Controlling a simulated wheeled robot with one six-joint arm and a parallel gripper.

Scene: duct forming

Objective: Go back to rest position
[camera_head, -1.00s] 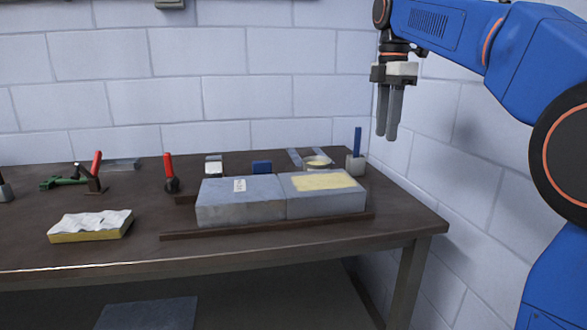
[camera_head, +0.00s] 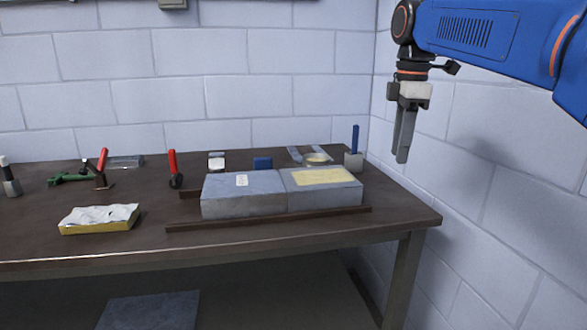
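My gripper (camera_head: 402,155) hangs in the air at the upper right, pointing down, in front of the right wall. It is to the right of the workbench (camera_head: 70,240) and well above its top. Its two fingers overlap from this angle, so the gap between them is hidden. Nothing shows between or below the fingertips. My blue arm reaches in from the right edge.
Two grey duct blocks (camera_head: 243,200) sit end to end between brown rails (camera_head: 270,219); the right one has a yellow patch (camera_head: 322,176). Red-handled tools (camera_head: 172,165), a yellow pad (camera_head: 95,228) with white covering and a blue-handled tool (camera_head: 354,145) stand around.

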